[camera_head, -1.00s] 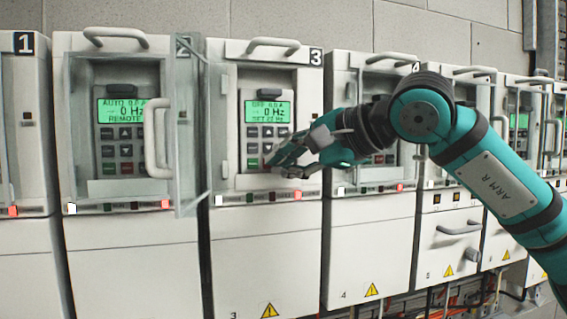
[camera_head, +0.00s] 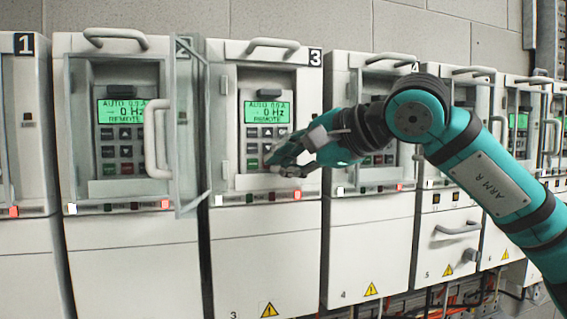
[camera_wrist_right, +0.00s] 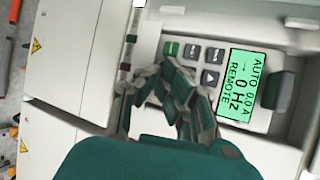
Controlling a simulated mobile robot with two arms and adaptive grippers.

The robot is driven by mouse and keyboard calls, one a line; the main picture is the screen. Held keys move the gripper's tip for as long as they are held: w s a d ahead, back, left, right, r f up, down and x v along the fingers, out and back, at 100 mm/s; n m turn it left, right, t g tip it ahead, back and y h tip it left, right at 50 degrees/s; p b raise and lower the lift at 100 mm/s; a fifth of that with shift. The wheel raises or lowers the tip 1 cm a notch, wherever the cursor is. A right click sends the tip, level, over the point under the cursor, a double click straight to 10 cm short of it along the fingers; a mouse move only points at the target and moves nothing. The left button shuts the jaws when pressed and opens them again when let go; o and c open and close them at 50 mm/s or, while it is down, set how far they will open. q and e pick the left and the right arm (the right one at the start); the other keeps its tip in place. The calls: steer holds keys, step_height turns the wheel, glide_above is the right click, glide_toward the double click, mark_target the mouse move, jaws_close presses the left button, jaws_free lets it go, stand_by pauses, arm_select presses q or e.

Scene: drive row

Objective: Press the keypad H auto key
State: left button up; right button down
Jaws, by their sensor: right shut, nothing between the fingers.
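The keypad (camera_head: 282,131) of drive 3 sits in an uncovered recess. Its green display (camera_head: 268,112) reads AUTO 0.0 A, 0 Hz, REMOTE; the display also shows sideways in the right wrist view (camera_wrist_right: 244,90). Below it are dark grey keys (camera_head: 252,133) and a green key (camera_head: 252,164) at the lower left. My right gripper (camera_head: 272,165) is shut and empty, its fingertips at the bottom key row. They hide part of that row, so I cannot tell which key they cover or whether they touch it. My left gripper is not in view.
Drive 2 has a clear door (camera_head: 190,120) swung open toward drive 3, left of my right gripper. A handle (camera_head: 273,46) stands out above the drive 3 keypad. More drives stand to the right behind my arm, with a pull handle (camera_head: 459,229) lower down.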

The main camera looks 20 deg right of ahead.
steer(key=shift+s, duration=0.15)
steer(key=shift+s+b, duration=0.4)
steer(key=shift+s, duration=0.25)
steer(key=s+b, duration=0.2)
steer(key=s, duration=0.3)
steer(key=shift+d, duration=0.1)
stand_by(1.7)
